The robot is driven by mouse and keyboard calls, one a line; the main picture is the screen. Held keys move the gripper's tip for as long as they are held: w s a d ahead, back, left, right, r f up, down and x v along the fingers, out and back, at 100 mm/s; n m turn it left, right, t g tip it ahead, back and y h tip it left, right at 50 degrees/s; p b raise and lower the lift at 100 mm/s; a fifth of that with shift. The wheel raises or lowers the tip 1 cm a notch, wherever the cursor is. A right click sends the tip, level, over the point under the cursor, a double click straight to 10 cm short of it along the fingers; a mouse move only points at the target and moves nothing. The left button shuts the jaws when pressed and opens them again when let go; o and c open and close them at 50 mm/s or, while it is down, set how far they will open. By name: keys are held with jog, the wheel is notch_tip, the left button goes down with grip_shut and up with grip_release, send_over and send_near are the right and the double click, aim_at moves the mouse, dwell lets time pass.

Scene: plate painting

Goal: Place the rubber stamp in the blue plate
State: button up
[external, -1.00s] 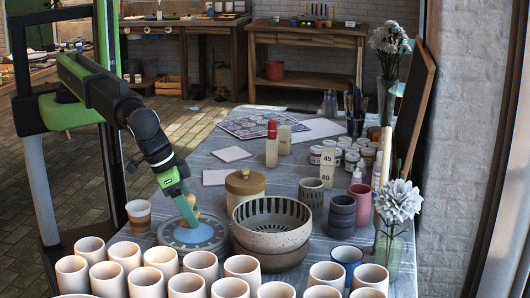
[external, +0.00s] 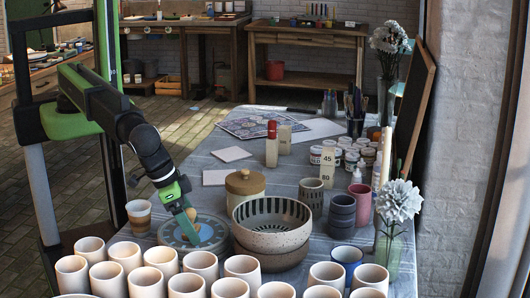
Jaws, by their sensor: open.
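The blue plate (external: 168,235) is a round grey-blue disc with a marked rim, lying on the table left of the striped bowl. A small tan wooden piece, which looks like the rubber stamp's handle (external: 192,213), shows at the plate, partly hidden by my gripper. My gripper (external: 191,235) is open, with its green fingers pointing down over the plate, beside the stamp. The stamp's lower part is hidden, so I cannot tell whether it touches the plate.
Several pale cups (external: 148,281) crowd the front of the table. A striped bowl (external: 272,225) and a lidded jar (external: 245,187) stand right of the plate. A tan cup (external: 139,214) stands at its left. Flat white tiles (external: 231,154) lie farther back.

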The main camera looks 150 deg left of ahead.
jog(key=shift+r, duration=0.1)
jog(key=shift+r+p, duration=0.3)
jog(key=shift+p, duration=0.1)
jog(key=p+v, duration=1.1)
jog(key=v, duration=0.1)
jog(key=s+d+m, duration=0.1)
jog(key=s+m, duration=0.1)
jog(key=s, duration=0.3)
jog(key=s+d+f+m+h, duration=0.1)
jog(key=s+m, duration=0.1)
jog(key=s, duration=0.3)
jog(key=s+f+m+g+h, duration=0.1)
jog(key=s+m, duration=0.1)
jog(key=s, duration=0.3)
jog(key=shift+d+m, duration=0.4)
jog(key=s+d+m+h, duration=0.2)
jog(key=s+m, duration=0.4)
jog(key=s, duration=0.4)
jog(key=shift+s+d+m+g, duration=0.3)
jog(key=shift+d+g, duration=0.1)
jog(key=shift+d, duration=0.25)
jog(key=shift+f, duration=0.15)
